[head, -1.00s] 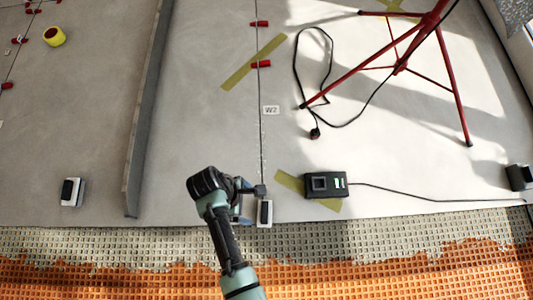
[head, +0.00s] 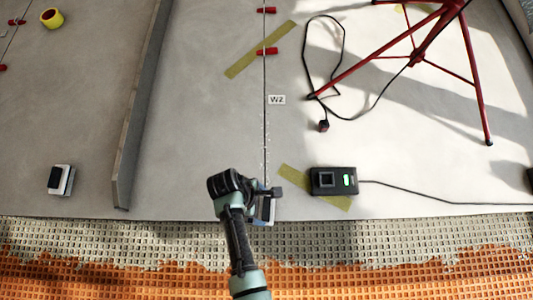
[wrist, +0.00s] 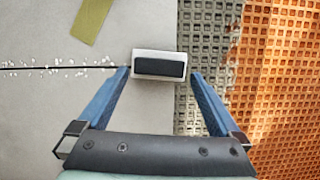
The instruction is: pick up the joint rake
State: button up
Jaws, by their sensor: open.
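A small pale block with a dark oblong top, apparently the joint rake (wrist: 144,55), lies at the grey floor's edge beside the exposed mesh in the wrist view. My gripper (wrist: 160,74) is open, its two blue fingers on either side of the block's short ends. A narrow gap shows at each side, and I cannot tell whether either finger touches it. In the head view my gripper (head: 265,208) is low over the slab edge and mostly hides the block. A similar pale block with a dark top (head: 61,180) lies far to the left.
A black box with a green light (head: 334,181) and cable sits close right of my gripper. A red tripod (head: 455,62) stands at upper right. A long grey bar (head: 140,105) lies left. Orange-smeared mesh (head: 400,262) runs along the front.

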aim_at(266, 208)
jog(key=b+x, duration=0.2)
jog(key=x, duration=0.1)
jog(key=shift+d+f, duration=0.1)
jog(key=shift+f, duration=0.1)
jog(key=shift+r, duration=0.1)
